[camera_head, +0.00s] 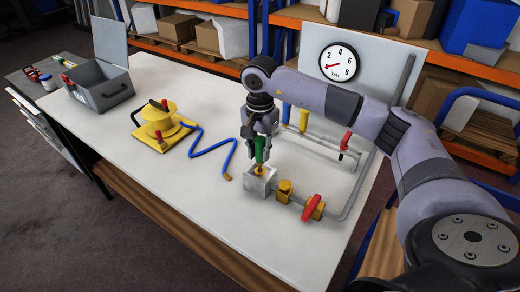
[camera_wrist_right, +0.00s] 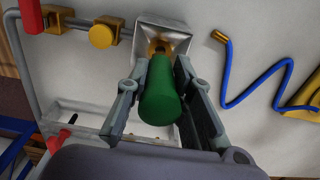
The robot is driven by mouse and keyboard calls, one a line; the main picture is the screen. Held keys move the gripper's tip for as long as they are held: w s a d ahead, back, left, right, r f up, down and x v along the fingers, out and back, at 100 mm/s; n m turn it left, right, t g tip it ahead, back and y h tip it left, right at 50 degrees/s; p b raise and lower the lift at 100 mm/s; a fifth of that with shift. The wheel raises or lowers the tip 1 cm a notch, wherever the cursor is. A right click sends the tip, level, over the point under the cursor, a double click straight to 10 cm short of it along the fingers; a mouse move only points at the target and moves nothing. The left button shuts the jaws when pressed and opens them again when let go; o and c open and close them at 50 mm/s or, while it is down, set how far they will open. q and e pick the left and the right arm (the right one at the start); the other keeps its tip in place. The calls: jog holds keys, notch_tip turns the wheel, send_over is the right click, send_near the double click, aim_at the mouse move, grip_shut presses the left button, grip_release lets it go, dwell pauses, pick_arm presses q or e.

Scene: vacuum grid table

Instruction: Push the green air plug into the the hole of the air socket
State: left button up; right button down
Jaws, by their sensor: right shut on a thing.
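My right gripper (camera_head: 261,146) is shut on the green air plug (camera_head: 261,154). The wrist view shows the green plug (camera_wrist_right: 162,95) between the two fingers of my right gripper (camera_wrist_right: 163,75). The plug points down at the air socket, a silver-grey block (camera_head: 259,184) on the table. The block also shows in the wrist view (camera_wrist_right: 176,38). A brass part (camera_wrist_right: 158,47) shows between the plug and the block's top. I cannot tell how deep the plug's tip sits in the hole. My left gripper is not in view.
A red-handled valve (camera_head: 312,207) and brass fitting (camera_head: 285,190) stand right of the block on a grey pipe. A gauge panel (camera_head: 366,60) stands behind. A blue hose (camera_head: 209,146) and yellow vacuum device (camera_head: 158,130) lie left. The table front (camera_head: 190,195) is clear.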

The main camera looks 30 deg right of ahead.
aim_at(260, 158)
jog(key=shift+f+b, duration=1.4)
jog(key=shift+f, duration=0.25)
dwell(0.4)
jog(key=c, duration=1.3)
grip_release()
jog(key=shift+r, duration=0.15)
notch_tip(260, 158, up, 12)
jog(key=shift+f, duration=0.1)
